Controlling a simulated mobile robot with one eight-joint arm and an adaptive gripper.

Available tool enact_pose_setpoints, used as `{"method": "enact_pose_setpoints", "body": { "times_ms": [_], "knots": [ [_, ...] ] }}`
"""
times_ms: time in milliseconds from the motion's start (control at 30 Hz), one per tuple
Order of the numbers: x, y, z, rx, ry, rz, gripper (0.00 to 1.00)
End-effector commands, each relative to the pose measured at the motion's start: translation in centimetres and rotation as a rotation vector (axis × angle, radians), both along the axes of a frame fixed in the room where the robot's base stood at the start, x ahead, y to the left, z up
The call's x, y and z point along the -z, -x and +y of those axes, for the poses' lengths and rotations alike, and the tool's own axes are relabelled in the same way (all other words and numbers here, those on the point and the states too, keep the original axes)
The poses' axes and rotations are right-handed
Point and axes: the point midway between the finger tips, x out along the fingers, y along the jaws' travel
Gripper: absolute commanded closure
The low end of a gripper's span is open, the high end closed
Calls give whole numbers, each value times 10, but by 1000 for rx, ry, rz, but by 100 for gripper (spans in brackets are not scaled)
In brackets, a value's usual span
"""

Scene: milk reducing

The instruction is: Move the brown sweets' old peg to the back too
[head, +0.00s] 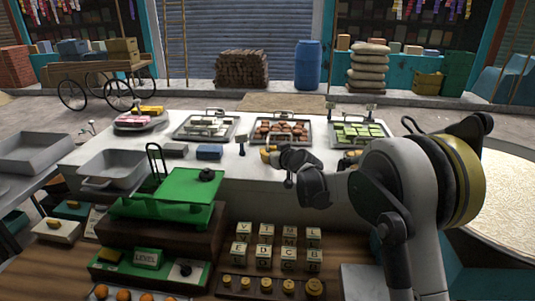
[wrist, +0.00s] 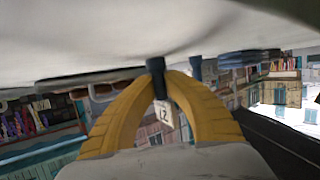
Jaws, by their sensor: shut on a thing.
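The brown sweets lie in a metal tray (head: 259,140) on the white counter. My gripper (head: 268,153) is just in front of this tray, its yellow fingers low over the counter. In the wrist view my gripper (wrist: 175,70) is shut on a small peg whose pale card (wrist: 164,112) shows dark figures between the fingers. The peg's grip point is partly hidden by the fingers, and I cannot tell whether its foot touches the counter. A small sign (head: 290,113) shows at that tray's back edge.
A tray of pale sweets (head: 207,127) is to the left and one of green sweets (head: 360,131) to the right, partly near my arm. A green scale (head: 170,195) stands at the front left. Lettered blocks (head: 265,245) fill the front shelf. The counter's front middle is fairly clear.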

Motion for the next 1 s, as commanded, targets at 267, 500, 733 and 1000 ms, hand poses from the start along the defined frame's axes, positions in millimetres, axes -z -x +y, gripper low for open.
{"method": "enact_pose_setpoints", "body": {
  "times_ms": [267,500,733,1000],
  "knots": [
    [2,0,0,0,0,0,68],
    [2,0,0,0,0,0,68],
    [-8,13,-9,1,-1,0,68],
    [-28,63,-38,1,-1,0,68]
  ]
}}
